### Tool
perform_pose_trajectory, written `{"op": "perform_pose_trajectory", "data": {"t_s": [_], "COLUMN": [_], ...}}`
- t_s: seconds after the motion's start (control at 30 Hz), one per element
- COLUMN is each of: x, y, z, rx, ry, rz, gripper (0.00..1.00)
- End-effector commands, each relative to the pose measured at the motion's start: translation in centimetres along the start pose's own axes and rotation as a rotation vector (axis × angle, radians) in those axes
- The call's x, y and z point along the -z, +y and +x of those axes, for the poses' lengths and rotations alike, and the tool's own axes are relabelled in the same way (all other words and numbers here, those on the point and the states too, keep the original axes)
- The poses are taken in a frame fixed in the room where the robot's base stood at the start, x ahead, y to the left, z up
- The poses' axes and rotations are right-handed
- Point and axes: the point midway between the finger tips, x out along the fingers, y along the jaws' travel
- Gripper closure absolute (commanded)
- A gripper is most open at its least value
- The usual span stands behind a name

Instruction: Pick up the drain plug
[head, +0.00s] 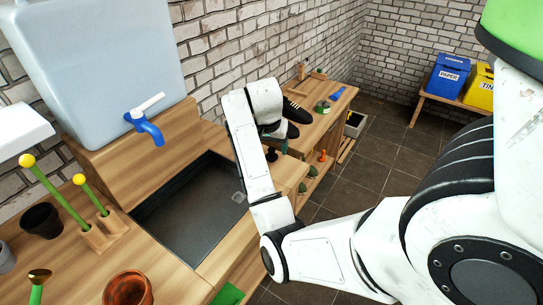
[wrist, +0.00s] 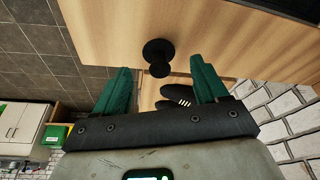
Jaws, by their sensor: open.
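The drain plug (wrist: 158,52) is a small black piece with a wide round disc and a narrower knob, on a light wooden surface in the wrist view. In the head view a small dark shape (head: 271,155) on the counter right of the basin looks like it, partly hidden by my arm. My gripper (wrist: 160,66) is open, its two green fingers apart. The plug shows between and just beyond the fingertips, with no visible contact. In the head view my gripper (head: 275,135) is mostly hidden behind my wrist.
A dark basin (head: 190,210) is set in the wooden counter, below a blue tap (head: 147,129) on a water tank (head: 95,60). Black shoes (head: 295,112) stand on a bench behind my gripper. Green-handled tools (head: 60,190) and pots stand at left. Tiled floor is open at right.

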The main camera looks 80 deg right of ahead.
Motion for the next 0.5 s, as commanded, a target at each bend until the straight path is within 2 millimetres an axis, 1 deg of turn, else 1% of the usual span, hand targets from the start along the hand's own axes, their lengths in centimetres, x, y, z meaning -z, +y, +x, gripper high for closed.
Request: {"op": "perform_pose_trajectory", "data": {"t_s": [0.1, 0.2, 0.43, 0.5], "x": [0.0, 0.0, 0.0, 0.0], "y": [0.1, 0.0, 0.0, 0.0], "z": [1.5, 2.1, 2.2, 2.2], "rx": [-0.001, 0.001, 0.001, 0.001], "ry": [-0.002, 0.0, 0.001, 0.001], "rz": [-0.001, 0.0, 0.0, 0.0], "gripper": [0.27, 0.27, 0.27, 0.33]}}
